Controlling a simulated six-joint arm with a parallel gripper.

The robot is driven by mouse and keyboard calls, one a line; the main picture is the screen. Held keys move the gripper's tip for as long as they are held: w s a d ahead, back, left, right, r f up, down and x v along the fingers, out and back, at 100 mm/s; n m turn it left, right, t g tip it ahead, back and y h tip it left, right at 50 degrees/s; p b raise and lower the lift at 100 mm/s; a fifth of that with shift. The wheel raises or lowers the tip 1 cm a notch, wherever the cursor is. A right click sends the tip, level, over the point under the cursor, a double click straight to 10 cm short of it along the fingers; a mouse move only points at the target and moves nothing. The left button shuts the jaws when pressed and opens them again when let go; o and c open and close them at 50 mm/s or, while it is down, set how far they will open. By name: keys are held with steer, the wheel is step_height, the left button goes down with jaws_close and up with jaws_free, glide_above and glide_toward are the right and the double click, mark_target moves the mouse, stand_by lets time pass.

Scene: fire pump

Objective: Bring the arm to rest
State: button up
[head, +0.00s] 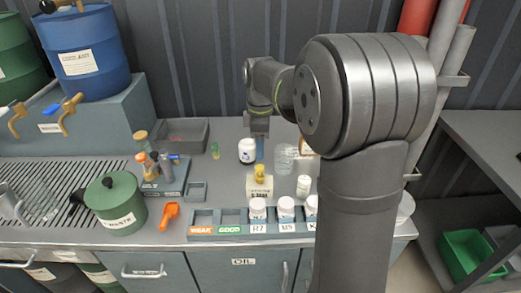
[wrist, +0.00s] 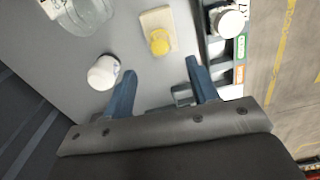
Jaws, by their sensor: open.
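My gripper (head: 260,150) hangs over the middle of the grey bench (head: 225,175), its fingers pointing down. In the wrist view my gripper (wrist: 161,67) has its two blue fingers spread wide apart with nothing between them. A white bottle (head: 247,151) stands close by; in the wrist view the white bottle (wrist: 103,72) is just outside the left finger. A pale block (head: 260,190) with a yellow knob (head: 260,173) lies in front; in the wrist view the yellow knob (wrist: 159,42) is beyond the fingertips. My arm's large links hide the bench's right part.
A clear beaker (head: 284,158) and a small white bottle (head: 304,185) stand to the right. A rack (head: 232,228) with labelled slots and white jars runs along the front edge. A green pot (head: 118,203), an orange scoop (head: 170,214) and a grey tray (head: 183,134) are to the left.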

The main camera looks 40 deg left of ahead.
mark_target(261, 166)
steer(key=shift+f, duration=0.1)
step_height(261, 166, down, 12)
steer(key=shift+r, duration=1.8)
